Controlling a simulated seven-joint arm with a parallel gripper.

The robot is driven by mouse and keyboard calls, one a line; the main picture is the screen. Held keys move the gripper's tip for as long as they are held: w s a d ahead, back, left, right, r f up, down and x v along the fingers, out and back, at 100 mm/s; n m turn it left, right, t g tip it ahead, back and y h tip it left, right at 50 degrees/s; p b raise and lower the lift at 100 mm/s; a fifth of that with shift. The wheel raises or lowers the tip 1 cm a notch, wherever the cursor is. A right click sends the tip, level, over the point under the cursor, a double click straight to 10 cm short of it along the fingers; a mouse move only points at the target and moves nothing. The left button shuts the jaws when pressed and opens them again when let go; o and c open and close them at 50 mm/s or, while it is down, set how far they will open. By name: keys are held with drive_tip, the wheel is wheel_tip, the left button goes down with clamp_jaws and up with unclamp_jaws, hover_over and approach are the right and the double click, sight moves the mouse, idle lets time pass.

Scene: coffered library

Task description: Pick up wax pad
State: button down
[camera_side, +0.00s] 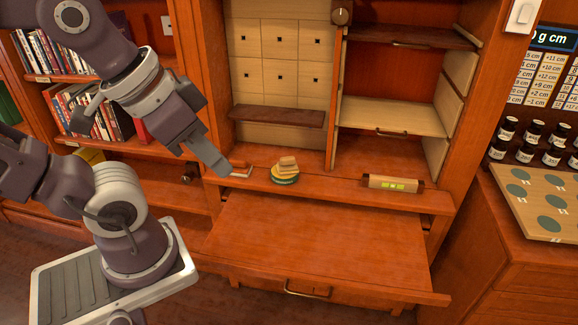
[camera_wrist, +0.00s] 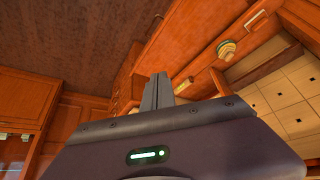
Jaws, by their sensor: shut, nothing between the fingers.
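No object is clearly marked as the wax pad. The likeliest is a round yellow-and-green pad (camera_side: 286,179) on the desk's back ledge, with small beige blocks stacked on it. It also shows in the wrist view (camera_wrist: 226,49), at the upper right. Beside it to the left lies a small reddish-brown and white piece (camera_side: 241,169). My gripper (camera_side: 222,170) is shut and empty, just left of that small piece and apart from the round pad. Its closed fingers also show in the wrist view (camera_wrist: 157,92).
A wooden block with a yellow-green window (camera_side: 393,184) lies at the ledge's right. The pulled-out desk board (camera_side: 320,240) in front is clear. Cubbies and shelves (camera_side: 392,116) rise behind. A bookcase (camera_side: 90,120) stands left, and a board with green discs (camera_side: 540,200) right.

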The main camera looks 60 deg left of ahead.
drive_tip(key=c, duration=0.7)
unclamp_jaws()
drive_tip(key=shift+o, duration=0.2)
drive_tip(key=w+a+r+n+g+h, duration=0.1)
drive_tip(key=w+r+n, duration=0.2)
drive_tip(key=w+n, duration=0.3)
drive_tip(key=n+g, duration=0.3)
drive_tip(key=n, duration=2.2)
hover_over(287, 157)
wheel_tip(287, 157, down, 28)
drive_tip(key=shift+s+f, duration=0.1)
drive_tip(key=shift+f, duration=0.15)
drive_tip(key=shift+n, duration=0.3)
wheel_tip(287, 157, down, 7)
drive_tip(key=shift+d+f, duration=0.1)
drive_tip(key=shift+d, duration=0.05)
